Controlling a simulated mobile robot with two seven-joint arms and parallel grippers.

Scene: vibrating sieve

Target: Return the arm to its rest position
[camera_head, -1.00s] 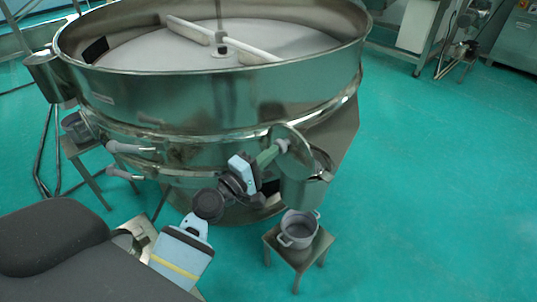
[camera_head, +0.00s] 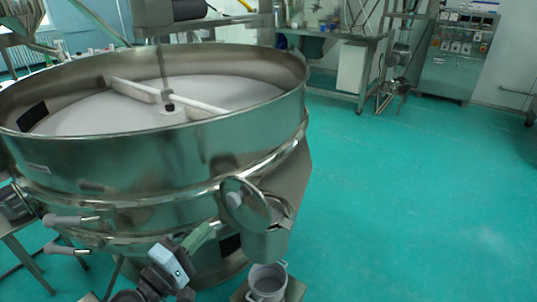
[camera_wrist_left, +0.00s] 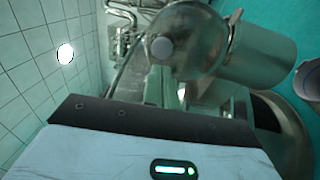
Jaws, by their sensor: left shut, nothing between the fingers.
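My left gripper (camera_head: 211,229) is low in the head view, with its light blue and dark body and green fingers. It is shut and empty. It stands just left of and below the round lid (camera_head: 241,203) with a pale knob on the sieve's outlet. No grip on the lid shows. In the left wrist view the lid (camera_wrist_left: 187,62) and the cylindrical spout (camera_wrist_left: 257,57) lie beyond the pale gripper body. My right gripper is out of view.
The large steel sieve (camera_head: 140,150) fills the left of the head view. A grey pot (camera_head: 267,284) stands on a small stool below the outlet. Open green floor (camera_head: 410,190) lies to the right. A bench and a control cabinet (camera_head: 457,55) stand at the back.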

